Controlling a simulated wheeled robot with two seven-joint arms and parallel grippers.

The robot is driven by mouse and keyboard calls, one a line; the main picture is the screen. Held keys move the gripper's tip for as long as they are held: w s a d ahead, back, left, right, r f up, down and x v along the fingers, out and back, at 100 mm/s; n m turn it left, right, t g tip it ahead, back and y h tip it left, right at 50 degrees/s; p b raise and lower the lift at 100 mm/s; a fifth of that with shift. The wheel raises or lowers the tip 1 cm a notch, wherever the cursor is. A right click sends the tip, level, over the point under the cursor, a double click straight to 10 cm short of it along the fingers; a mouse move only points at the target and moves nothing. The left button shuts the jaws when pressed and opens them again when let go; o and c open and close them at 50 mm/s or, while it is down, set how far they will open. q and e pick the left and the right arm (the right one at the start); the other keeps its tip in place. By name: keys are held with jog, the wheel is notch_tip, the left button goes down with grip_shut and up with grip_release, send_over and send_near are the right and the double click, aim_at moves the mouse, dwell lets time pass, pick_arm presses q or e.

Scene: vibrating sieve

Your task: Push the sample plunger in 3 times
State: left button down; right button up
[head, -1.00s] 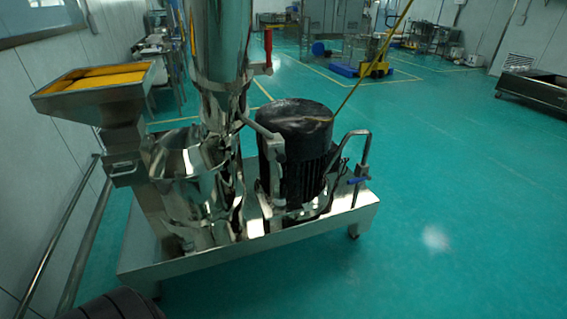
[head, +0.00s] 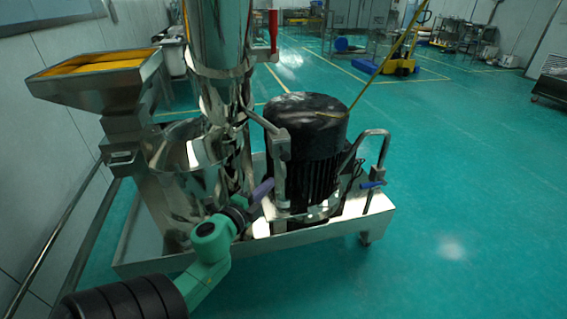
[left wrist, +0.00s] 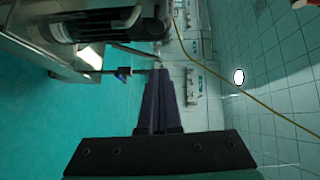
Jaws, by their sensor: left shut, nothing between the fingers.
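A steel machine (head: 195,150) with a tall cylinder, a hopper and a black motor (head: 305,135) stands on a low steel frame. I cannot make out which part is the sample plunger. A blue-handled valve (head: 371,184) is on a bent pipe at the frame's right end. My left gripper (head: 268,186) is in front of the machine, before the motor's lower left side. Its purple fingers are shut and empty in the left wrist view (left wrist: 160,75), where a small blue handle (left wrist: 124,72) shows left of the tips. My right gripper is not in view.
A yellow-lined hopper (head: 95,65) juts out at left, with a metal rail (head: 55,240) by the wall. A red handle (head: 273,30) is on the tall cylinder. A thin yellow line crosses behind the motor. Green floor (head: 480,240) is free at right.

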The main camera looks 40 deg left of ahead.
pick_arm(q)
jog(key=shift+w, duration=0.1)
send_near(281, 156)
jog(key=w+d, duration=0.4)
jog(key=w, duration=0.1)
jog(key=w+a, duration=0.2)
jog(key=a, duration=0.1)
jog(key=shift+w+a+f, duration=0.25)
jog(key=shift+w+f, duration=0.1)
jog(key=shift+f, duration=0.05)
jog(key=shift+w+a+b, duration=0.35)
jog(key=shift+w+a, duration=0.45)
jog(key=shift+a, duration=0.25)
jog(key=shift+r, duration=0.15)
